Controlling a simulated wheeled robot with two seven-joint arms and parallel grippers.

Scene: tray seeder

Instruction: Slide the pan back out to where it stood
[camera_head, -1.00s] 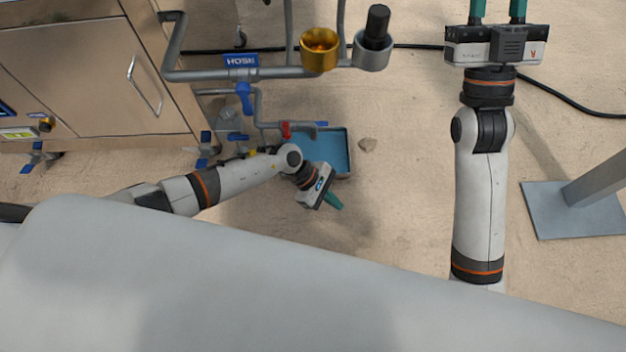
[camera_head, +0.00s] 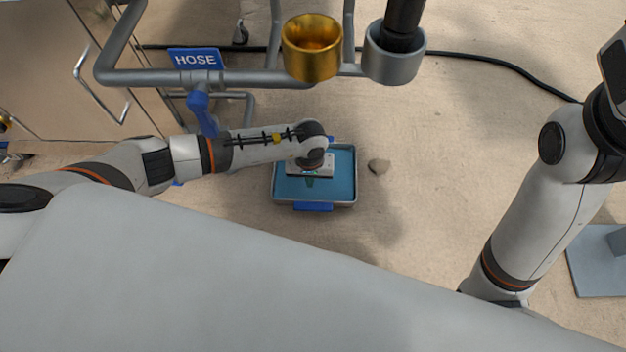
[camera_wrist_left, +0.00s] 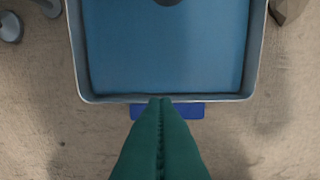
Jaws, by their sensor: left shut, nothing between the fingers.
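In the left wrist view, the pan's near wall (camera_wrist_left: 110,98) and the blue handle (camera_wrist_left: 190,111) are in front of the fingers. My left gripper (camera_head: 310,182) is over the pan in the head view, pointing down. Its green fingers (camera_wrist_left: 166,101) are shut and empty, with tips overlapping the handle; contact is unclear. My right gripper's housing (camera_head: 614,60) shows partly at the right edge; its fingers are out of frame.
Grey pipework (camera_head: 240,78) with a blue HOSE sign (camera_head: 194,58) and a brass cup (camera_head: 312,48) stands behind. A small rock (camera_head: 379,166) lies right of the pan. A black cable (camera_head: 500,63) crosses the ground. The ground near the pan's front is open.

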